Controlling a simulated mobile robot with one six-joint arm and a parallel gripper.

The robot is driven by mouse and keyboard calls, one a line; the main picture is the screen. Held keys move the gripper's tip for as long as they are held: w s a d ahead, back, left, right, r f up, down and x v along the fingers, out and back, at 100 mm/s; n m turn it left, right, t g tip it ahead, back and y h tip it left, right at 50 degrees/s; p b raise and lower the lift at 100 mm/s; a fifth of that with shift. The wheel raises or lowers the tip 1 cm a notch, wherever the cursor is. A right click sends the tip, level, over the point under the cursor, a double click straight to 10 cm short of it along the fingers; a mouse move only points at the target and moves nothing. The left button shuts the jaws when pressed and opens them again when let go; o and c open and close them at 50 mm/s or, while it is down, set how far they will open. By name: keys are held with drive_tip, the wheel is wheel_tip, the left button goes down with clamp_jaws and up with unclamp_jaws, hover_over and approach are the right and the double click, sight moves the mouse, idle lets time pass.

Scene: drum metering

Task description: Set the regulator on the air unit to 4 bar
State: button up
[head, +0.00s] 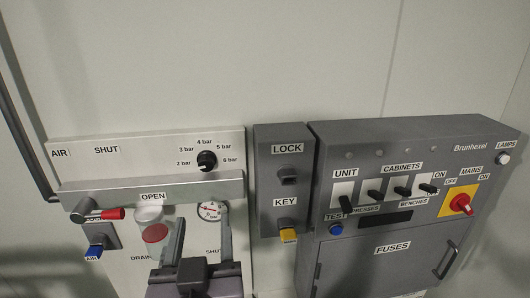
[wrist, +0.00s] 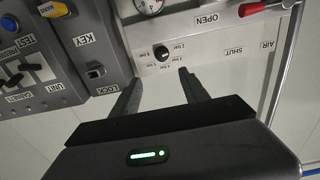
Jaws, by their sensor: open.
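The air unit (head: 75,165) is a white panel at the left of the head view. Its regulator is a small black round knob (head: 207,160) with labels from 2 bar to 6 bar around it and 4 bar at the top. The knob also shows in the wrist view (wrist: 161,53), where the labels are upside down. Its pointer is too small to read for sure. A round gauge (head: 209,210) is below it, partly hidden; its reading is unclear. My gripper (head: 200,213) is open and empty, below the knob in the head view. In the wrist view the knob lies just beyond and between the fingertips (wrist: 160,71).
A red-ended lever (head: 112,214), a clear bowl (head: 149,218) and a blue handle (head: 95,251) are lower left. A grey lock box (head: 285,205) and switch cabinet (head: 390,230) stand to the right.

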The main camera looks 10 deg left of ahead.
sight(206, 169)
drive_tip(key=p+x, duration=0.5)
drive_tip(key=x, duration=1.3)
drive_tip(key=shift+s+a+p, duration=0.1)
drive_tip(key=shift+p, duration=0.25)
drive_tip(key=shift+c, duration=0.2)
clamp_jaws()
